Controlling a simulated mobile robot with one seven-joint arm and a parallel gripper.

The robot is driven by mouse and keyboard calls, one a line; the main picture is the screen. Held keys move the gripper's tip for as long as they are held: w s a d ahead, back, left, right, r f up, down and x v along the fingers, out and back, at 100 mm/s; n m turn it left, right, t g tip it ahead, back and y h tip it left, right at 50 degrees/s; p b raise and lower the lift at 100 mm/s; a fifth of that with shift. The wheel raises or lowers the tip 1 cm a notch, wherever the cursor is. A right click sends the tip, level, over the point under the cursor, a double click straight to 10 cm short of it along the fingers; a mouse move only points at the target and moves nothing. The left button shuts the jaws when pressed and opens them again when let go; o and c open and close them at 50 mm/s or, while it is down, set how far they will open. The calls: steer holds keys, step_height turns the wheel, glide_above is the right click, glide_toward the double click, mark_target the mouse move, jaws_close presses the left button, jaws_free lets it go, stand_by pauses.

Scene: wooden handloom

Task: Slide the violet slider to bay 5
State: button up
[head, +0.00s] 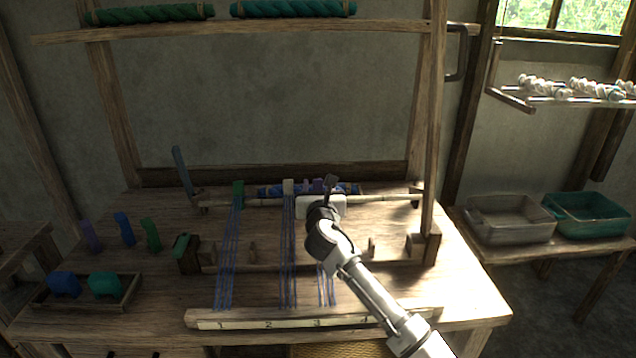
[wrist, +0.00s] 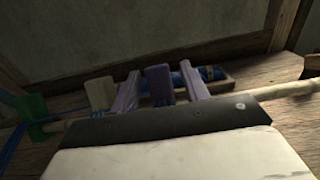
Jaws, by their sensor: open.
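The violet slider (wrist: 158,84) stands on the pale rail of the loom, right of the cream slider. In the head view the violet slider (head: 319,186) is partly hidden by my gripper. My gripper (wrist: 162,88) is open, with one pale violet finger on each side of the slider; I cannot tell whether either touches it. The cream slider (head: 288,187) and green slider (head: 238,193) stand farther left on the rail (head: 385,199). The front strip (head: 240,322) bears numbers; 2 and 3 are readable, and my arm covers part of its right side.
Blue threads (head: 227,260) run from the sliders towards the front. A blue roll (wrist: 212,74) lies behind the rail. A wooden post (head: 433,130) stands at the right. The rail right of my gripper looks clear. A tray (head: 128,297) with blue and teal pieces sits front left.

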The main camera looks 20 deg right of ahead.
steer(key=shift+w+d, duration=0.15)
steer(key=shift+w, duration=0.4)
jaws_close()
